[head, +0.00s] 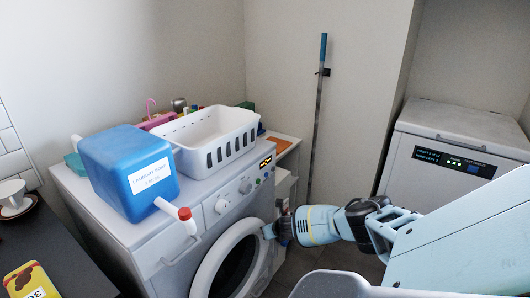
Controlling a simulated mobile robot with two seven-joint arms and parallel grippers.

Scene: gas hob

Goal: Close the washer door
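The white washer (185,236) stands left of centre, its front facing the lower right. Its round door (208,271) has a white ring and dark glass, and the picture's bottom edge cuts it off. I cannot tell from this view how wide a gap there is between door and washer. My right arm comes in from the right, and its gripper (268,231) is at the upper right edge of the door ring, touching it or very near. Its fingertips are too small to show whether they are open or shut. My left gripper is not in view.
A blue laundry soap container (122,165) with a red-capped spout and a white basket (212,136) stand on the washer. A stick (318,115) leans on the wall behind. A white machine (455,150) stands at right. A dark counter (50,250) is at left.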

